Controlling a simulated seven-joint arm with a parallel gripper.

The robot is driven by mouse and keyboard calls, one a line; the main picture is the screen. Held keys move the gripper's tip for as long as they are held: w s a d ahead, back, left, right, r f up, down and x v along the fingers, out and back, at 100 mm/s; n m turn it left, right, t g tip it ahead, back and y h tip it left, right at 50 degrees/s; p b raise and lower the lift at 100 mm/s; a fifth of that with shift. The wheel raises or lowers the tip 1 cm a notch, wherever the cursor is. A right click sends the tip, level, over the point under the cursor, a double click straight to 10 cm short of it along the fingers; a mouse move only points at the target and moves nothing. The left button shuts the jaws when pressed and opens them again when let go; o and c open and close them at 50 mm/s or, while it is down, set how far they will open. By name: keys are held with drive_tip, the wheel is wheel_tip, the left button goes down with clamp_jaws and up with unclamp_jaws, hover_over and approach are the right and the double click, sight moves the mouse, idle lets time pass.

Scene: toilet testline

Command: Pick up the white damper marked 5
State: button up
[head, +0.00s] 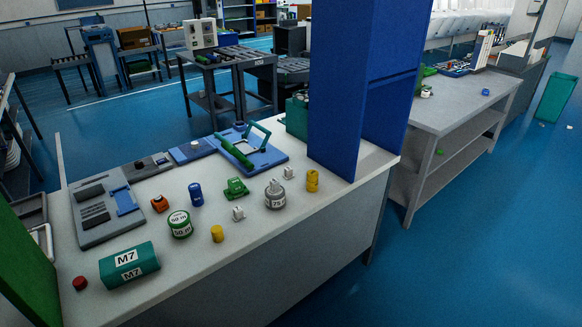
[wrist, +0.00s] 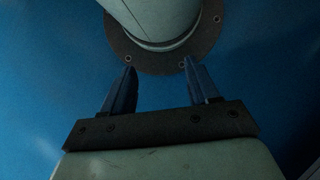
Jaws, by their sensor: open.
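Two small white blocks that look like dampers stand on the light grey bench in the head view. One white damper (head: 238,213) is near the middle, between a green part and a yellow cylinder. The other white damper (head: 289,173) is farther back, between the grey weight and a yellow cylinder. Their markings are too small to read, so I cannot tell which is marked 5. My gripper (wrist: 159,75) shows only in the wrist view. Its two blue fingers are apart with nothing between them, and no damper shows there.
The bench (head: 210,262) also holds a green M7 block (head: 129,266), a green-and-white round weight (head: 180,225), a grey weight (head: 275,196), yellow cylinders (head: 217,234), a blue cylinder (head: 196,195) and a green clip part (head: 236,188). A tall blue panel (head: 345,90) rises at the right end.

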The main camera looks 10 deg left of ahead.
drive_tip(key=w+a+r+n+t, duration=0.15)
drive_tip(key=w+r, duration=0.35)
drive_tip(key=w, duration=0.8)
drive_tip(key=w+a+r+n+t, duration=0.15)
drive_tip(key=w+r, duration=0.35)
drive_tip(key=w, duration=0.9)
drive_tip(key=w+a+r+n+t, duration=0.1)
drive_tip(key=w+a+r+t, duration=0.3)
drive_tip(key=w, duration=0.9)
drive_tip(key=w+a+r+n+t+y, duration=0.1)
drive_tip(key=w+a+r, duration=0.2)
drive_tip(key=w+r, duration=0.75)
drive_tip(key=w+a+r+n+t+y, duration=0.1)
drive_tip(key=w+a+r+n, duration=0.35)
drive_tip(key=r, duration=1.15)
drive_tip(key=w+a+r+m+t, duration=0.1)
drive_tip(key=w+r, duration=0.8)
drive_tip(key=r, duration=0.4)
drive_tip(key=y, duration=0.1)
hover_over(288, 169)
drive_tip(key=d, duration=0.2)
drive_tip(key=f, duration=0.7)
drive_tip(key=shift+s+a+f, duration=0.1)
drive_tip(key=shift+s+f, duration=0.1)
drive_tip(key=shift+f, duration=0.1)
drive_tip(key=shift+s+x, duration=0.15)
drive_tip(key=shift+x, duration=1.2)
drive_tip(key=shift+s+x, duration=0.2)
drive_tip(key=shift+x, duration=1.15)
drive_tip(key=shift+a, duration=0.15)
